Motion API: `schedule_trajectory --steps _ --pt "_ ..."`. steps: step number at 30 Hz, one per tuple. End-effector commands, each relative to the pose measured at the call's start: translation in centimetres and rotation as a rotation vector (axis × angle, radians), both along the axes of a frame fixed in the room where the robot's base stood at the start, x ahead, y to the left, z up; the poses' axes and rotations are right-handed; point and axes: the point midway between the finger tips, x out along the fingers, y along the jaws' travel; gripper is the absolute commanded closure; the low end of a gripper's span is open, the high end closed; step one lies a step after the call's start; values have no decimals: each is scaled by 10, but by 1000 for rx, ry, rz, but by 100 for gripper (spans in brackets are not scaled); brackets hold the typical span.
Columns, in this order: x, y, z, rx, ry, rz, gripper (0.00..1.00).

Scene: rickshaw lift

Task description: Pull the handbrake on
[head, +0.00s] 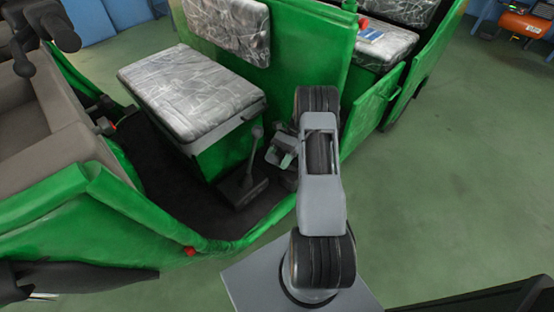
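The handbrake (254,152) is a thin grey lever with a rounded knob. It stands nearly upright on a dark base plate on the floor of the green rickshaw, in front of the driver's seat box. My gripper (279,161) is just right of the lever and apart from it in the picture. Its fingers look spread with nothing between them. My arm hides part of the gripper's body.
The driver's seat (190,92) has a silver patterned cushion on a green box, behind the lever. The handlebar (48,28) and front panel are at left. A rear passenger seat (385,45) is at the top. Green floor (450,190) at right is open.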

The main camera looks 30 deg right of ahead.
Motion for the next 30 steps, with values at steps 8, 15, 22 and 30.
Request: schedule_trajectory --steps 8,15,22,30 --pt "0 0 6 0 0 1 41" --pt "-9 2 47 0 0 -1 41" --pt "-48 12 93 3 5 2 19" --pt "-98 27 116 1 2 -1 41"
